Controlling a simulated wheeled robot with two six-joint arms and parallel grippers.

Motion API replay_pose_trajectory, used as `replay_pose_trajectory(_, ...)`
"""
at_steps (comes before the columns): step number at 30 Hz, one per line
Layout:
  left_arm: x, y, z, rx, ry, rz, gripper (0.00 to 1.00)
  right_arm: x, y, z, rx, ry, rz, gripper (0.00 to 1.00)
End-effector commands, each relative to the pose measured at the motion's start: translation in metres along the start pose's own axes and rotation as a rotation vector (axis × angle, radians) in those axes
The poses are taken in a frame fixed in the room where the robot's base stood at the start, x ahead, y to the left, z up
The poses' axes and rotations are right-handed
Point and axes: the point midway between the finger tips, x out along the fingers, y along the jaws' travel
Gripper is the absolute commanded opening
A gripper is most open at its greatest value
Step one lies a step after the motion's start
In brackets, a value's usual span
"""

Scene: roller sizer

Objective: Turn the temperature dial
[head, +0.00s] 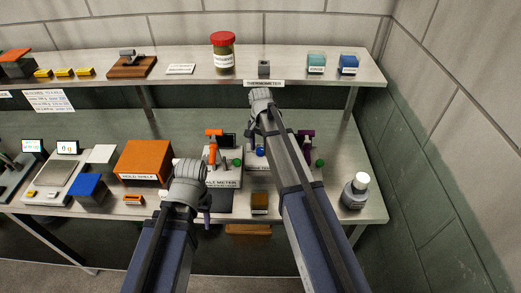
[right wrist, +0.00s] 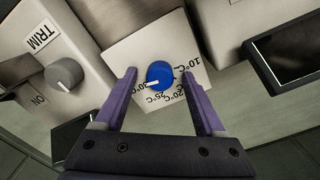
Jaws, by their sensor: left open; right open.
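The temperature dial (right wrist: 160,74) is a round blue knob on a white plate marked 10, 20, 25 and 30 °C. Its white pointer lies at the 30 °C mark. In the right wrist view my right gripper (right wrist: 158,76) is open, its purple fingers on either side of the dial with gaps between. In the head view a blue knob (head: 260,151) shows beside my right arm, whose fingers are hidden there. My left gripper (head: 207,213) is low over the front of the bench, mostly hidden by its own wrist.
An orange box (head: 145,161), a blue box (head: 88,189) and a white-capped bottle (head: 355,192) stand on the bench. A shelf (head: 205,75) with a red-lidded jar (head: 223,55) runs behind.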

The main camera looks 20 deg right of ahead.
Motion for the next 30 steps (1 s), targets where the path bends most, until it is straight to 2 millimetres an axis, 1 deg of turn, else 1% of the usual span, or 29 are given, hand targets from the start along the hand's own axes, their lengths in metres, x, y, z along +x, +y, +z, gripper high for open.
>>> replay_pose_trajectory(2,-0.0004,-0.0001,0.0,0.0,0.0,0.0,0.5,-0.0004,0.0,0.0,0.0,0.0,0.0,0.71)
replay_pose_trajectory(18,-0.0003,0.0,0.0,0.0,0.0,0.0,0.5,-0.0003,0.0001,0.0,0.0,0.0,0.0,0.1)
replay_pose_trajectory(21,-0.0003,0.0,0.0,0.0,0.0,0.0,0.5,-0.0003,0.0001,0.0,0.0,0.0,0.0,0.0)
replay_pose_trajectory(30,-0.0003,0.0,0.0,0.0,0.0,0.0,0.5,-0.0003,0.0001,0.0001,-0.012,0.0,0.0,0.0)
